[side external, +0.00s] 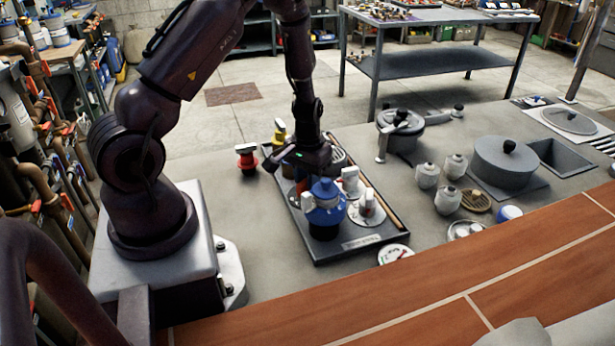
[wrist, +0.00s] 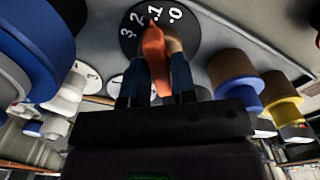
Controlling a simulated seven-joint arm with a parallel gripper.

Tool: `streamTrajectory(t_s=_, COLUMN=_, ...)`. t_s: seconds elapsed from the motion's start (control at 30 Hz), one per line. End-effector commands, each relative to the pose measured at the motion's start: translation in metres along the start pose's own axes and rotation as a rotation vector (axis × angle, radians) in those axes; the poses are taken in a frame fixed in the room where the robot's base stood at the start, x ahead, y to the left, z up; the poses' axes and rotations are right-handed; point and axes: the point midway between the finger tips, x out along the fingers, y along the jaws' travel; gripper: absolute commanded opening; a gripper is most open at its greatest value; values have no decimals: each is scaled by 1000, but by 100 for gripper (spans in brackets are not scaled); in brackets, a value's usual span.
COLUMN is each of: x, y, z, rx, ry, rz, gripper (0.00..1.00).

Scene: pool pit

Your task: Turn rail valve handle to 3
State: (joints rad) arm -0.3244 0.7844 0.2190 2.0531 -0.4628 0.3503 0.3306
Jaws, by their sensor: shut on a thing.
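In the wrist view, an orange valve handle (wrist: 154,55) stands over a black dial (wrist: 131,17) marked 3, 2, 1 and 0 in white. The handle's tip lies near the 1 mark. My gripper (wrist: 168,72) is shut on this handle, with one finger on each side. In the side view, my gripper (side external: 301,168) is low over the left part of a dark tray (side external: 318,252). There the handle and its dial are mostly hidden by the gripper and a blue valve.
The blue valve (side external: 325,212) stands close in front of my gripper. A white valve (side external: 350,182) and a white dial (side external: 362,218) are to its right on the tray. A red valve (side external: 246,162) and a yellow valve (side external: 280,132) stand left and behind. Pots and jars are farther right.

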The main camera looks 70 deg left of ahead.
Motion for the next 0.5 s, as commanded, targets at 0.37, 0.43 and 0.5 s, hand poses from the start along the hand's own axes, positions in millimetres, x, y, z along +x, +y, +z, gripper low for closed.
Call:
streamTrajectory(t_s=0.37, x=-1, y=0, z=0, rx=-357, ry=-2, rz=1, gripper=2)
streamTrajectory(t_s=0.43, x=-1, y=0, z=0, rx=-424, ry=-2, rz=1, gripper=2)
streamTrajectory(t_s=0.5, x=-1, y=0, z=0, rx=-488, ry=-2, rz=1, gripper=2)
